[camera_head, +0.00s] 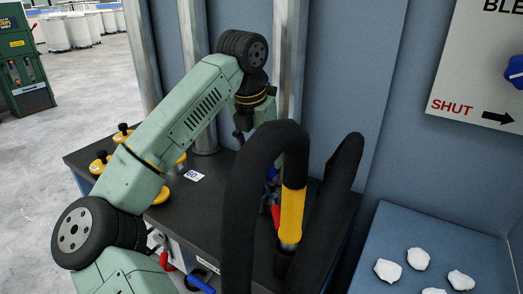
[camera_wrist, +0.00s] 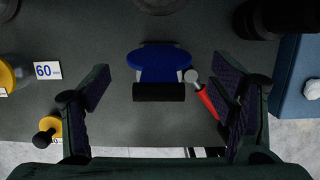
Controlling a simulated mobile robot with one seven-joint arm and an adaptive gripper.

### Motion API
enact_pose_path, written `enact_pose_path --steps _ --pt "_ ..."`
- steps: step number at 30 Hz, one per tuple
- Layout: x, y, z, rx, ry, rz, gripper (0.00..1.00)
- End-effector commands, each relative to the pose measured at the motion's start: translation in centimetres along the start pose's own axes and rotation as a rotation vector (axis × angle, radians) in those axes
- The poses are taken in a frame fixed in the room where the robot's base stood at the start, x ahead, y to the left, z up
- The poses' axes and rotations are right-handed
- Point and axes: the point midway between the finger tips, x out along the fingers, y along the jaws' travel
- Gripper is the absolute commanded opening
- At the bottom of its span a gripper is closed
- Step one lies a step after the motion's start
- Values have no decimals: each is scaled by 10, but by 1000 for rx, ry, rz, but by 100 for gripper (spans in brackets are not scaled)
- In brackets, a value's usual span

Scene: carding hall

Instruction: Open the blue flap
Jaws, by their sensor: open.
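In the wrist view, a blue oval piece (camera_wrist: 165,58), which looks like the blue flap, lies on the dark top with a black bar (camera_wrist: 158,92) along its near edge. I cannot tell whether it is lifted. My gripper (camera_wrist: 165,100) is open, with its fingers spread to either side of the bar and nothing held between them. A red lever (camera_wrist: 203,98) with a pale round end lies just right of the flap, beside the right finger. In the head view, only a bit of blue (camera_head: 272,172) shows behind the black hose, and the gripper fingers are mostly hidden.
A thick black hose (camera_head: 250,190) with a yellow band (camera_head: 292,212) arches over the dark worktop (camera_head: 225,230). Yellow-based knobs (camera_head: 100,165) and a "60" card (camera_wrist: 47,70) lie left. A blue tray (camera_head: 385,225) with white tufts stands right.

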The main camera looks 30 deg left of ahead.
Motion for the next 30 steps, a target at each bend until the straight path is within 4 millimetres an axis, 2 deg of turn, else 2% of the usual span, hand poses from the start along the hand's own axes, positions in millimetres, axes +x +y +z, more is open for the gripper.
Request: enact_pose_path --steps 5,12,18,22,30 --pt "-23 0 1 0 -3 3 78" --pt "-75 0 1 -1 -2 3 78" --pt "-106 -1 1 1 -1 1 78" --pt "-116 -1 1 1 -1 -1 78" --pt "-118 -1 0 2 0 -1 78"
